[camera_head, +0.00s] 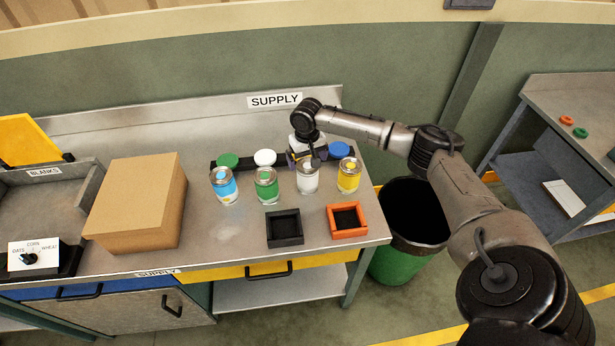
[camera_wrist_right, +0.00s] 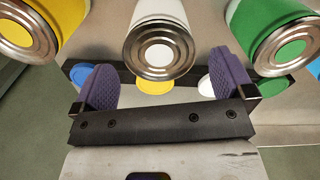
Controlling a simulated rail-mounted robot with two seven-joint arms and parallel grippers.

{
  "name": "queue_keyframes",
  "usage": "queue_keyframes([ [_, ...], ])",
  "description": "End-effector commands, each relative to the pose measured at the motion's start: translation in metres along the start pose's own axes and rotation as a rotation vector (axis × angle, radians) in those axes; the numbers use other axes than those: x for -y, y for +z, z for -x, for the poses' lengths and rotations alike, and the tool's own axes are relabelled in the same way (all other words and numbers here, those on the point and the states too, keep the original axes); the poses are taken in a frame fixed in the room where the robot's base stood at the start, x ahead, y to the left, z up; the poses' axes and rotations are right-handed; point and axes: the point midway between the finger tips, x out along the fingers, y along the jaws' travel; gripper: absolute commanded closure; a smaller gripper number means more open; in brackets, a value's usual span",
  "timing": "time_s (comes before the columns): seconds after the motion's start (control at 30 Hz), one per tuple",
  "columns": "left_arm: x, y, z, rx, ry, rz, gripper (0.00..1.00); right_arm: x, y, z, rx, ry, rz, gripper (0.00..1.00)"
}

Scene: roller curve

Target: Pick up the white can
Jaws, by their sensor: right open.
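The white can (camera_head: 308,179) stands upright on the metal bench, third from the left in a row of cans. My right gripper (camera_head: 307,156) is at the back of its top in the head view and hides part of it. In the right wrist view the white can (camera_wrist_right: 161,45) shows its silver lid with a white centre dot. The two purple finger pads of my right gripper (camera_wrist_right: 164,80) are spread wide, to either side of the lid's near edge. There is nothing gripped between them. My left gripper is not in view.
A green can (camera_head: 266,186) and a yellow can (camera_head: 349,176) flank the white one closely; a blue can (camera_head: 224,186) stands farther left. Coloured discs sit on a black strip behind. Black (camera_head: 285,242) and orange (camera_head: 362,232) square trays lie in front. A cardboard box (camera_head: 122,212) is left.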

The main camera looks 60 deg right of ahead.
Motion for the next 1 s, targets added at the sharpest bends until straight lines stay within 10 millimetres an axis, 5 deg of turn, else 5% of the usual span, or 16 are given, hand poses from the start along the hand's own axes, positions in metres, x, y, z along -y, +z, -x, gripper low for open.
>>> queue_keyframes([
  [0.6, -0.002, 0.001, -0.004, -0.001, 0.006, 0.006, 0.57, 0.000, 0.004, -0.054, -0.001, 0.000, 0.000, 0.00],
  [0.9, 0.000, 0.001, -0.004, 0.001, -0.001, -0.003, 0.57, 0.000, 0.004, -0.057, -0.001, 0.000, 0.000, 0.00],
  [1.0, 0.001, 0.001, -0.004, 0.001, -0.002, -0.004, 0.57, 0.000, 0.004, -0.057, -0.001, 0.000, 0.001, 0.09],
])
